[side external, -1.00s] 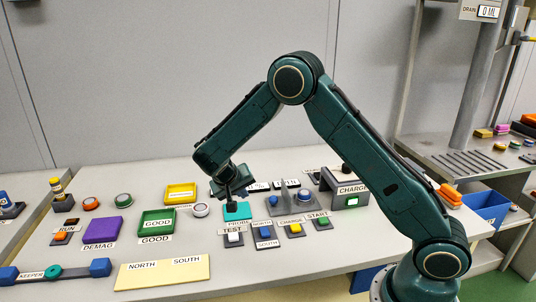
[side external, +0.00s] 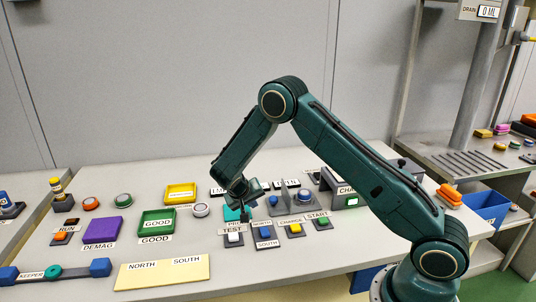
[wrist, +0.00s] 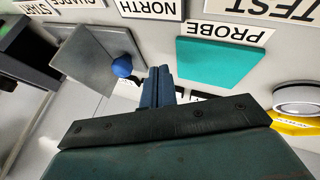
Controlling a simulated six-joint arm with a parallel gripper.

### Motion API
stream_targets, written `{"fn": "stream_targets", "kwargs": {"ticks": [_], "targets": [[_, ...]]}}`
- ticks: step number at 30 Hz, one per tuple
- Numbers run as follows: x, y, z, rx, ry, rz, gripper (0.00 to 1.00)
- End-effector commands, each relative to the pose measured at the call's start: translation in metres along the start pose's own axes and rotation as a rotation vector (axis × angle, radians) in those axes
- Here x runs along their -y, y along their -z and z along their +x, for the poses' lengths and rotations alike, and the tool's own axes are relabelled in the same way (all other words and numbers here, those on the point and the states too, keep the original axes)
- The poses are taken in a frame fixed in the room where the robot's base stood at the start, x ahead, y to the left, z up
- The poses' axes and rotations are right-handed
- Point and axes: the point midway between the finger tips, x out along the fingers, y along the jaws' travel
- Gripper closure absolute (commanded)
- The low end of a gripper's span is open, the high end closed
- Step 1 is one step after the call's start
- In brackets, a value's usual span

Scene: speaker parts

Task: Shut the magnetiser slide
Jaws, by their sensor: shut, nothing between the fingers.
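The magnetiser (side external: 352,198) is a dark box with a CHARGE sign and a green light, right of my gripper in the side view. It also shows as a dark block (wrist: 22,62) at the left edge of the wrist view. Between it and my fingers is a grey plate (wrist: 82,62) with a round blue knob (wrist: 122,66), which looks like the slide and its handle. My gripper (wrist: 158,72) is shut and empty, with its fingers just right of the knob in the wrist view. A narrow gap shows there; contact is unclear. My gripper (side external: 246,212) is low over the table in the side view.
The teal PROBE pad (wrist: 222,62) lies beside my fingers. Switches labelled TEST (side external: 233,238), NORTH/SOUTH (side external: 265,234), CHARGE (side external: 294,230) and START (side external: 320,223) stand in front. A white ring part (side external: 200,210) and a yellow tray (side external: 180,192) lie left.

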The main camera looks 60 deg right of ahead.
Motion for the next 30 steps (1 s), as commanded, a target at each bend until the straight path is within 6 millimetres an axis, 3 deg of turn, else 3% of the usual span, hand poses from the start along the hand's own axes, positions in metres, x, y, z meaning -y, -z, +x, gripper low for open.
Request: {"fn": "stream_targets", "kwargs": {"ticks": [9,25,30], "targets": [[-0.03,0.0,0.018,0.0,0.0,0.0,1.0],[-0.036,0.0,0.021,0.0,-0.001,-0.001,1.0],[-0.048,-0.002,0.026,0.001,-0.003,0.001,1.0]]}}
